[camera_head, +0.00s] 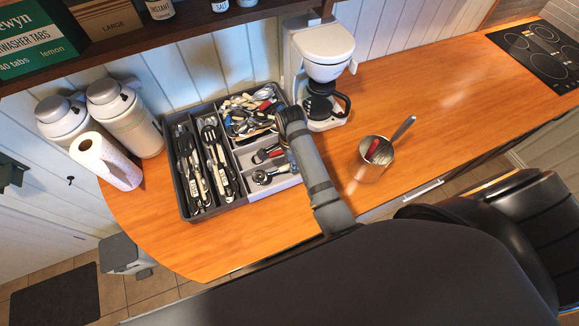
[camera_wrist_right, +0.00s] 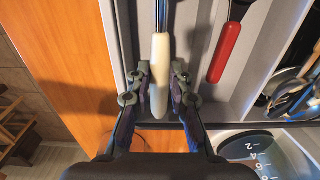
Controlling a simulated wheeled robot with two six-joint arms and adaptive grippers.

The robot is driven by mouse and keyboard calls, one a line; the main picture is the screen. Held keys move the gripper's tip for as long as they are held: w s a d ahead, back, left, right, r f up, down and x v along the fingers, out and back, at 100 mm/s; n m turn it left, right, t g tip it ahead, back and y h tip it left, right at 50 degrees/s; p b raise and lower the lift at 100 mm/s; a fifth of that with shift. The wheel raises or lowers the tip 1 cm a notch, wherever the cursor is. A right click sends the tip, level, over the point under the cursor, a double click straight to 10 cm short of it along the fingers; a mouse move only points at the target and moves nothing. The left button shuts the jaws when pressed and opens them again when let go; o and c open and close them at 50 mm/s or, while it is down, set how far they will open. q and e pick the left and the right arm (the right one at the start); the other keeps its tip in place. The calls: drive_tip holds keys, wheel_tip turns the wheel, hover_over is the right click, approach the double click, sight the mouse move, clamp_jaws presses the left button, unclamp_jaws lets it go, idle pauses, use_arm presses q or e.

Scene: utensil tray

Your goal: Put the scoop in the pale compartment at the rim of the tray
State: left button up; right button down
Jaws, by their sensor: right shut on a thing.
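The dark utensil tray (camera_head: 184,206) stands on the wooden counter in the head view. Its pale compartment (camera_head: 287,183) is at the front right rim and also shows in the wrist view (camera_wrist_right: 200,45). My right gripper (camera_wrist_right: 161,72) is shut on the cream handle of a utensil that I take for the scoop (camera_wrist_right: 160,50). The handle lies over the pale compartment. Its metal shaft runs out of the top of the wrist view, so its head is not seen there. I cannot tell whether it touches the floor. My right arm hides the fingers in the head view.
A red-handled utensil (camera_wrist_right: 224,52) lies in the neighbouring compartment. The coffee maker (camera_head: 322,55) stands close behind my right arm. A metal pot (camera_head: 369,172) holding utensils is to the right. White canisters (camera_head: 125,120) and a paper roll (camera_head: 108,165) stand at the left.

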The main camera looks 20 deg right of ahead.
drive_tip(key=f, duration=0.3)
drive_tip(key=shift+a+f, duration=0.2)
drive_tip(key=shift+a, duration=0.05)
use_arm(q)
drive_tip(key=shift+w, duration=0.25)
use_arm(e)
drive_tip(key=shift+w+f, duration=0.1)
drive_tip(key=shift+f, duration=0.1)
drive_tip(key=c, duration=1.5)
unclamp_jaws()
